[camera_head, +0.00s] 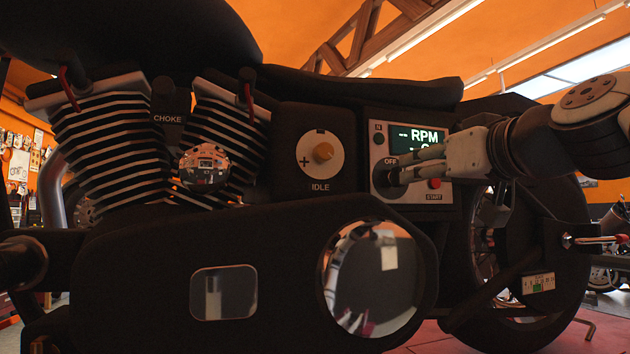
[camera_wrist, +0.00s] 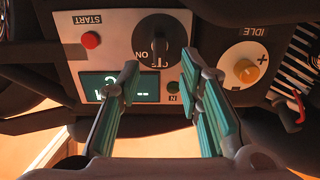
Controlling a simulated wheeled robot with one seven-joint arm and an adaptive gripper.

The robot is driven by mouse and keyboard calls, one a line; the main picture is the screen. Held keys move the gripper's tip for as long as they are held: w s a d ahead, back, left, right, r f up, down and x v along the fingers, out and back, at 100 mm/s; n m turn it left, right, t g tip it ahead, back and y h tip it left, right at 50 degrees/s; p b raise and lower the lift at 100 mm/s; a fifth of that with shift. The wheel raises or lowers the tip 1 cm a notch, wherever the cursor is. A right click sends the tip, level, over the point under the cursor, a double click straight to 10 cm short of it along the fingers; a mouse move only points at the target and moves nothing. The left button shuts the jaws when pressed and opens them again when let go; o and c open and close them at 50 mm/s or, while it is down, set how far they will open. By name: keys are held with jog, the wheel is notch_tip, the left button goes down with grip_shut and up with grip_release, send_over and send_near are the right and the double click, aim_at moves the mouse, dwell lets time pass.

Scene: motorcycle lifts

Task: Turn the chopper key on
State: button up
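The chopper's control panel (camera_head: 377,129) is on the side of the motorcycle. It also shows upside down in the wrist view (camera_wrist: 69,46). The black key (camera_wrist: 158,44) sits on a round dark dial with an ON label, and in the head view OFF shows above it. My gripper (camera_wrist: 159,64) is open, its two teal-padded fingers apart, with the key in the gap just beyond the tips. No contact with the key is visible. In the head view my gripper (camera_head: 404,166) reaches in from the right and partly covers the key and the RPM display (camera_head: 428,134).
The red START button (camera_head: 434,184) is close to my fingers; it also shows in the wrist view (camera_wrist: 91,40). The IDLE dial (camera_head: 322,153) with a yellow knob is left of the panel. The dark bodywork and rear wheel lie below and to the right.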

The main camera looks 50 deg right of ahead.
aim_at(398, 177)
jog(key=x, duration=0.6)
jog(key=shift+b, duration=0.4)
grip_shut()
